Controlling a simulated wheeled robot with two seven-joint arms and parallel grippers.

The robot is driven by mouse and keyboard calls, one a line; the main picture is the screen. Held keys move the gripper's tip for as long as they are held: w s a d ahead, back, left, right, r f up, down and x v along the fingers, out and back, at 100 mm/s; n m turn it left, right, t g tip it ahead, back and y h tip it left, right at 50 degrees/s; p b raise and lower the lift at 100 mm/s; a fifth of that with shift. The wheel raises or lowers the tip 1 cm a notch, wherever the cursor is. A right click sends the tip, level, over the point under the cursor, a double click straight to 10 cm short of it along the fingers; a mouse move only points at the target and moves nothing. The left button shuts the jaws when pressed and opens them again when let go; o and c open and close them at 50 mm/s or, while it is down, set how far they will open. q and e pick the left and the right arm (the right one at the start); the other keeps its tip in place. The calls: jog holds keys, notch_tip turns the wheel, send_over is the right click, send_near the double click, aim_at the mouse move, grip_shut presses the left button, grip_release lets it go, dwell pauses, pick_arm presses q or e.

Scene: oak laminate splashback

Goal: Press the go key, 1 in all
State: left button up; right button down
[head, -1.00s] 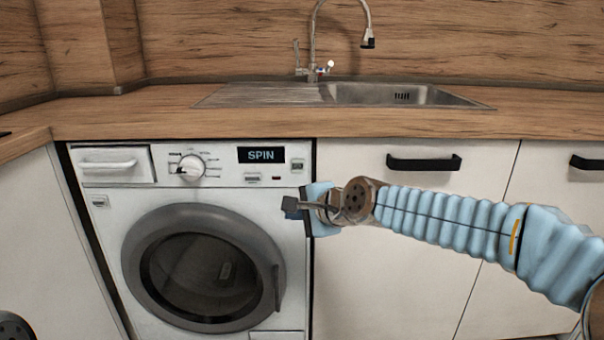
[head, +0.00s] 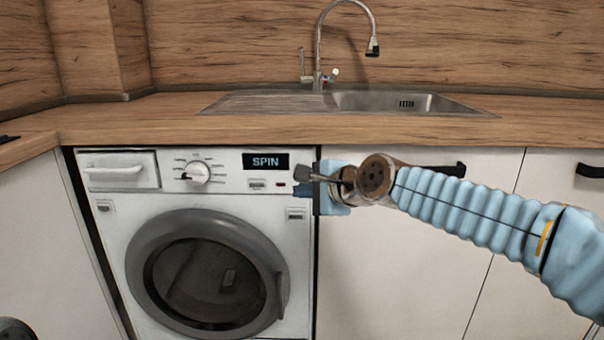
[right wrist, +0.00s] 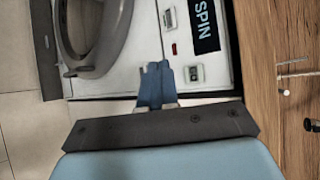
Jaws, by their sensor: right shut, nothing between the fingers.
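The washing machine (head: 110,250) has a control panel with a display (head: 265,162) reading SPIN. One small key (head: 257,184) sits below the display, with a red light (head: 280,184) beside it. Another key (right wrist: 193,73) beside the display shows in the right wrist view; my right gripper hides it in the head view. I cannot read which key is go. My right gripper (head: 302,190) is shut and empty at the panel's right end. In the right wrist view its blue fingertips (right wrist: 155,70) are beside that key; contact cannot be told. My left gripper is not in view.
A round knob (head: 196,173) and a drawer (head: 118,170) are left of the display. The round door (head: 140,260) is below. A wooden counter (head: 150,121) with a sink (head: 375,101) runs above. White cabinets (head: 410,270) stand to the right.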

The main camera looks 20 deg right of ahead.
jog(key=w+d+p, duration=0.1)
jog(key=w, duration=0.5)
jog(key=shift+d, duration=0.4)
jog(key=shift+p, duration=0.3)
dwell(1.4)
jog(key=shift+w+d, duration=0.1)
jog(key=shift+w, duration=0.25)
jog(key=shift+w+d+p, duration=0.1)
jog(key=shift+w+p, duration=0.25)
dwell(0.5)
jog(key=shift+s, duration=0.1)
jog(key=shift+s+a, duration=0.2)
jog(key=shift+s, duration=0.45)
